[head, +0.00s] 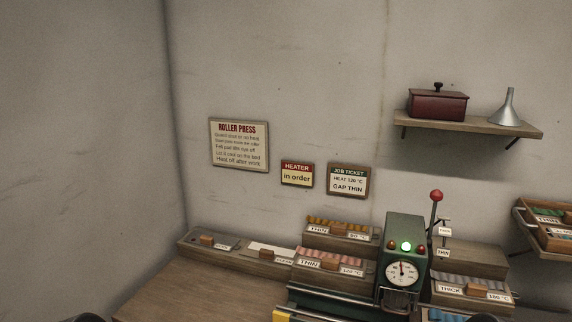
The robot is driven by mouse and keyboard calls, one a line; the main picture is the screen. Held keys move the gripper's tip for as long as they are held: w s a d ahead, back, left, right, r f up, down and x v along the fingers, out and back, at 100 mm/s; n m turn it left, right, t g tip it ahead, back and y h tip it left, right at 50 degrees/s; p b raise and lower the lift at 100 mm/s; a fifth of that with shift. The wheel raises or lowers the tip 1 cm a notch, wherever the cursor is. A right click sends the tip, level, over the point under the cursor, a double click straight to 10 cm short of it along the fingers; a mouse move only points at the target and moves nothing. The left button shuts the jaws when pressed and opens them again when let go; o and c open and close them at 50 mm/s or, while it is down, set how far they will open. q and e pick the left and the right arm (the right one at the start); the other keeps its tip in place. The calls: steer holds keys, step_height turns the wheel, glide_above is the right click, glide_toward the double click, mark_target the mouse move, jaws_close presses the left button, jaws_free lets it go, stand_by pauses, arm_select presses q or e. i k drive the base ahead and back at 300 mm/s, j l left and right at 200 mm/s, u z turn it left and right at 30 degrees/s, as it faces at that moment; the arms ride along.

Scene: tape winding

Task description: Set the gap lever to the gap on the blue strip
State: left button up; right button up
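The gap lever (436,210) has a red ball knob and stands upright at the right side of the green press housing (404,240). Small plates stand beside it; the lower plate (443,253) seems to read THIN, and the upper plate (445,231) is too small to read. The job ticket (347,181) on the wall has a dark green header and reads HEAT 120 °C, GAP THIN. Neither gripper can be made out; only dark rounded parts, probably mine, show at the bottom edge.
A wall shelf (470,124) holds a red box and a metal funnel. The bench's left part (190,290) is clear.

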mark_target(436, 195)
steer(key=z, duration=1.05)
steer(key=j+z, duration=0.15)
steer(key=j, duration=0.15)
steer(key=k, duration=0.05)
